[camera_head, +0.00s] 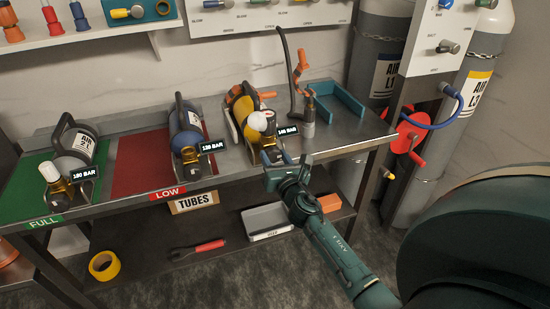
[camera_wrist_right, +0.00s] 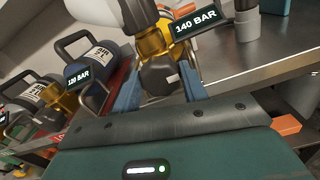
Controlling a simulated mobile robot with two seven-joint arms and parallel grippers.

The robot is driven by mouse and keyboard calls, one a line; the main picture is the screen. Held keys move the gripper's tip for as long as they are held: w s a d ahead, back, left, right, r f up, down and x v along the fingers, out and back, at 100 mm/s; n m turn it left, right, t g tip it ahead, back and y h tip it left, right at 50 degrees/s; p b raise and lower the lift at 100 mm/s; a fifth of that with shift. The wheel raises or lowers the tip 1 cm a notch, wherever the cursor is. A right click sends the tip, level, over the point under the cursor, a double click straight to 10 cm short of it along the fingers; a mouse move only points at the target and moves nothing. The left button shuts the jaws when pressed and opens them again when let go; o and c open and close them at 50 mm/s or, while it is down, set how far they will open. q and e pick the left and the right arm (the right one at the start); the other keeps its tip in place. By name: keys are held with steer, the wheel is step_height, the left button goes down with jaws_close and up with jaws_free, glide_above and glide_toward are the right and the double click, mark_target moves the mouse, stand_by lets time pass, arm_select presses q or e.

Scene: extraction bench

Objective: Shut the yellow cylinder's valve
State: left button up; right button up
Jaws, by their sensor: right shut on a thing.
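The yellow cylinder (camera_head: 242,107) lies tilted in a rack on the steel bench, its valve end toward me. My right gripper (camera_head: 274,160) is at the bench's front edge, at the valve. In the right wrist view its blue fingers (camera_wrist_right: 160,88) stand on both sides of a dark round valve part below the brass body (camera_wrist_right: 150,42) and are shut on it. The fingers partly hide this part. My left gripper is not in view.
A dark blue cylinder (camera_head: 184,130) tagged 120 BAR stands on the red mat (camera_head: 130,165). A grey cylinder (camera_head: 75,140) tagged 180 BAR stands on the green mat (camera_head: 20,190).

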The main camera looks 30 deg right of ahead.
steer(key=shift+c, duration=0.9)
